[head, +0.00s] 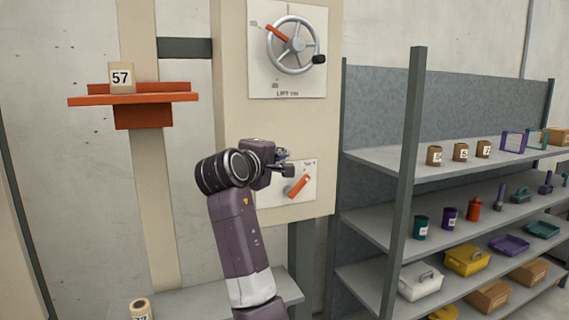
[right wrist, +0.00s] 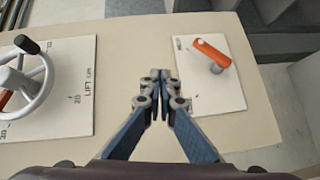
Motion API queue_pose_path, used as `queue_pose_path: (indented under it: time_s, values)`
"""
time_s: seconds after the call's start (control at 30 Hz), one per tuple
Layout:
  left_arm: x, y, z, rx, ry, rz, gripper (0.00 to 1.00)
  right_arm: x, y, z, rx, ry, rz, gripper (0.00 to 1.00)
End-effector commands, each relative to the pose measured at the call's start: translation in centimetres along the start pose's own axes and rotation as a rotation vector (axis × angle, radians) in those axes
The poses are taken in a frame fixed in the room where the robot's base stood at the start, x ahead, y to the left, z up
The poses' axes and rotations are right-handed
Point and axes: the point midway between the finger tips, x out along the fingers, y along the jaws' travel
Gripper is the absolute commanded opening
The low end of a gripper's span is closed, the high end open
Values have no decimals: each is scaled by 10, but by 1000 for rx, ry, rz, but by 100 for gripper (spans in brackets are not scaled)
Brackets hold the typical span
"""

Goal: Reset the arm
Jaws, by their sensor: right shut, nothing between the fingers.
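My right arm rises in the head view, and my right gripper (head: 287,162) is in front of the beige control panel (head: 229,115), beside the orange lever (head: 299,186). In the right wrist view the gripper (right wrist: 160,78) is shut with nothing between its fingers, over bare panel between two white plates. The orange lever (right wrist: 211,52) is on the plate at right, apart from the fingers. A grey handwheel (right wrist: 38,82) is on the plate at left. The handwheel (head: 293,45) has a dark knob and an orange pointer (head: 277,34) in the head view. My left gripper is not in view.
A grey rack (head: 416,130) at right holds small boxes, cans, tools and bins. A tan roll (head: 140,309) stands on a grey surface at lower left.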

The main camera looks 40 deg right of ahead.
Motion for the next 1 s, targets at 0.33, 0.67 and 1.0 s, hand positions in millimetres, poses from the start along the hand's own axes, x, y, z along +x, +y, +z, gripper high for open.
queue_pose_path:
  time_s: [0.33, 0.67, 1.0]
  values:
    - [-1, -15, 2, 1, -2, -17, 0, 0, 0, 0, 0, -1, 0, 0]
    - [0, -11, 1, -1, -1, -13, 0, 2, -32, 0, 11, 17, -33, 0]
    - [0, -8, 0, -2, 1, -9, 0, -27, -248, 24, 142, 131, -316, 0]
